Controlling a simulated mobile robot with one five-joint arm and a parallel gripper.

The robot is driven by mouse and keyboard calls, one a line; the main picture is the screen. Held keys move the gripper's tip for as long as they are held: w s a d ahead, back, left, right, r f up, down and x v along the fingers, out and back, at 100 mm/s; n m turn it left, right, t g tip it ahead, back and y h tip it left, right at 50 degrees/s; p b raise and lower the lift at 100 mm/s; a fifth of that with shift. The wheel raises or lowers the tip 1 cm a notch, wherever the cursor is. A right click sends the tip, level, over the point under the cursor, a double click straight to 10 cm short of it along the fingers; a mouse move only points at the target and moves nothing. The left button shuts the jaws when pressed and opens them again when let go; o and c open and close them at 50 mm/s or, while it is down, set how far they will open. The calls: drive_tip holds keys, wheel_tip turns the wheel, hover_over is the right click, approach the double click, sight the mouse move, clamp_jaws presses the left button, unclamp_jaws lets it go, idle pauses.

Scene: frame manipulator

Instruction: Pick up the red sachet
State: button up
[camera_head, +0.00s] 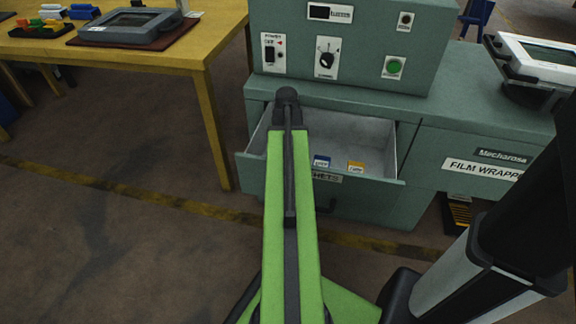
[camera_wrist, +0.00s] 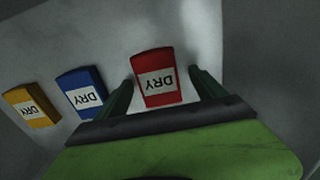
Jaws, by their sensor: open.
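The red sachet (camera_wrist: 157,78) with a white "DRY" label lies on the drawer floor in the wrist view. My gripper (camera_wrist: 161,80) is open, with one dark green finger on each side of the red sachet. I cannot tell whether either finger touches it. In the head view my green arm reaches over the open drawer (camera_head: 398,155) and hides the red sachet and my fingertips. A blue sachet (camera_wrist: 82,92) and a yellow sachet (camera_wrist: 31,105) lie to the left in the wrist view. The blue sachet (camera_head: 321,161) and yellow sachet (camera_head: 356,167) also show in the head view.
The drawer walls close in around the sachets. The grey-green machine cabinet (camera_head: 440,107) with a control box (camera_head: 362,25) stands behind the drawer. A yellow table (camera_head: 190,52) stands at the left, with bare floor before it. A white device (camera_head: 535,60) sits at the right.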

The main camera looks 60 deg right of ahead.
drive_tip(key=shift+r, duration=0.1)
drive_tip(key=c, duration=1.5)
drive_tip(key=shift+r, duration=0.1)
